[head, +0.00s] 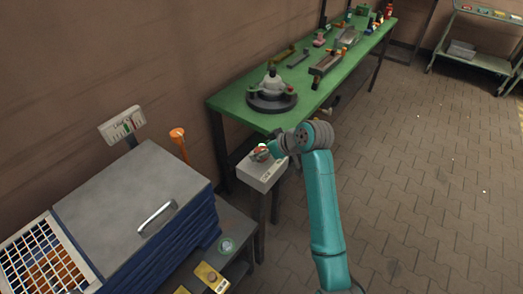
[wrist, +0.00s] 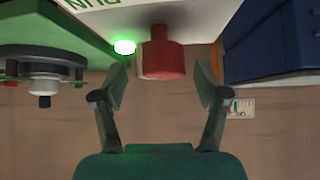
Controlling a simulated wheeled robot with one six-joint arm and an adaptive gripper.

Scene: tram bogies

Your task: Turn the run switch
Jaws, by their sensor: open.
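The run switch is a red knob (wrist: 163,58) on a pale box (wrist: 200,18) with part of the lettering "RUN" in the wrist view. A lit green lamp (wrist: 124,47) sits beside the knob. My gripper (wrist: 162,72) is open, with one finger on each side of the knob and a visible gap to each. In the head view the box (head: 259,178) stands on a post below the end of my arm. My gripper (head: 265,152) is over its top there, and the knob is mostly hidden.
A green workbench (head: 235,101) with a round fixture (head: 272,94) and tools runs along the wall behind the box. A blue cabinet (head: 190,232) with a grey lid stands at left, close to the box. Paved floor (head: 430,160) at right is mostly clear.

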